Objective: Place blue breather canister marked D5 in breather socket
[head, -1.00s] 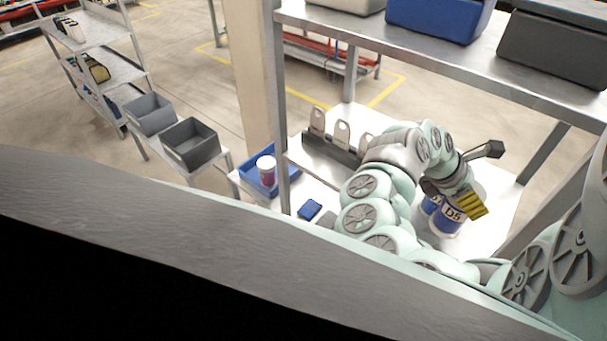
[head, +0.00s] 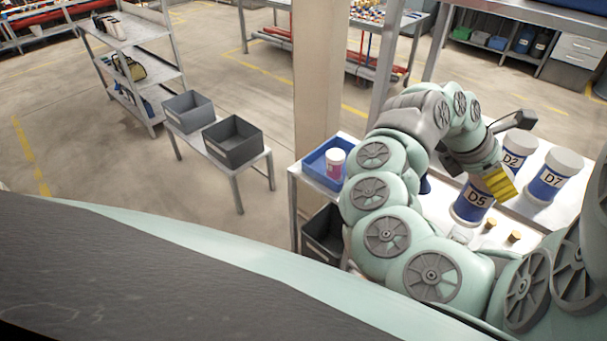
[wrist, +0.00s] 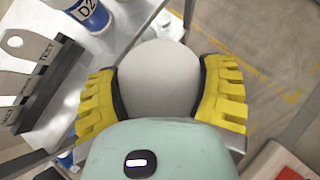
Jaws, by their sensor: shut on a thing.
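The blue and white breather canister marked D5 (head: 472,203) is at my gripper (head: 489,184) in the head view, upright or nearly so, above or on the white tabletop; I cannot tell whether it touches. In the wrist view its round white top (wrist: 160,78) fills the space between the yellow fingers, and my gripper (wrist: 162,92) is shut on it. Similar canisters marked D2 (head: 516,156) and D7 (head: 553,177) stand behind and to the right. D2 also shows in the wrist view (wrist: 84,12). I cannot make out the breather socket.
A blue tray (head: 312,172) with a white and pink jar (head: 335,163) is at the table's left end. Small brass-coloured pieces (head: 515,237) lie near D5. Two grey bins (head: 232,142) stand on a low bench at left. Open floor lies between.

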